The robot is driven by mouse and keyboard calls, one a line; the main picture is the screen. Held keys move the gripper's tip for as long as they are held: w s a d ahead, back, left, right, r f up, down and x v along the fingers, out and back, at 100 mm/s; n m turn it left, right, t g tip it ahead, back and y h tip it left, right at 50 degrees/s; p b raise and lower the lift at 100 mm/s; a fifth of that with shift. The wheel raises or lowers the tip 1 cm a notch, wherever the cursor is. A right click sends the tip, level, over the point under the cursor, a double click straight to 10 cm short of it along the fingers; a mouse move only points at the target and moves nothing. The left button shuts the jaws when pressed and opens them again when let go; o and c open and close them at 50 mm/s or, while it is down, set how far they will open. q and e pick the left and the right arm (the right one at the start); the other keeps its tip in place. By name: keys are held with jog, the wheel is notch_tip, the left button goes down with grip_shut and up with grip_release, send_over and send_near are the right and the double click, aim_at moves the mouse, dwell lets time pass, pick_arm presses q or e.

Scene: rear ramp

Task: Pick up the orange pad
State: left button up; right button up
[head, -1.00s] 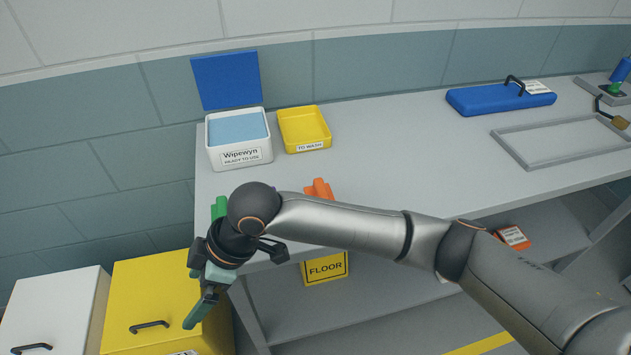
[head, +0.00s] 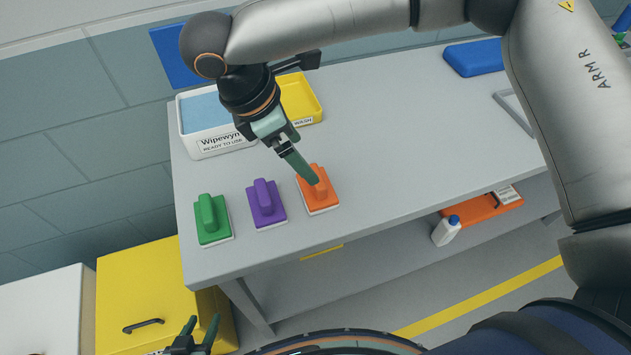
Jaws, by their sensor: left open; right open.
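The orange pad (head: 326,199) sits on the grey bench with a white underside and an upright orange handle, the rightmost of three pads. My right gripper (head: 312,178) reaches down to it from above. Its fingertips overlap the pad's handle in the picture. The jaws are seen nearly edge-on and are open; I cannot tell whether they touch the handle. My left gripper (head: 203,331) is at the bottom edge, open and empty, low in front of the bench.
A purple pad (head: 268,211) and a green pad (head: 214,233) stand left of the orange one. Behind are a white Wipewyn tub (head: 204,144) and a yellow tray (head: 308,103). A white bottle (head: 445,232) is on the lower shelf.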

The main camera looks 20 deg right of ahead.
aim_at(317, 165)
jog(key=x, duration=0.9)
jog(key=shift+w+a+f, duration=0.1)
jog(key=shift+w+f, duration=0.05)
jog(key=shift+f, duration=0.2)
jog(key=c, duration=1.2)
jog(key=shift+r, duration=0.15)
jog(key=shift+r, duration=0.25)
notch_tip(317, 165, up, 2)
jog(key=shift+w+r, duration=0.1)
jog(key=shift+r, duration=0.1)
jog(key=s+a+r, duration=0.2)
jog(key=a+r, duration=0.1)
jog(key=a, duration=0.1)
jog(key=s+a+r, duration=0.3)
jog(key=a, duration=0.1)
jog(key=s+a+r, duration=0.2)
jog(key=a+r, duration=0.2)
jog(key=shift+s, duration=0.3)
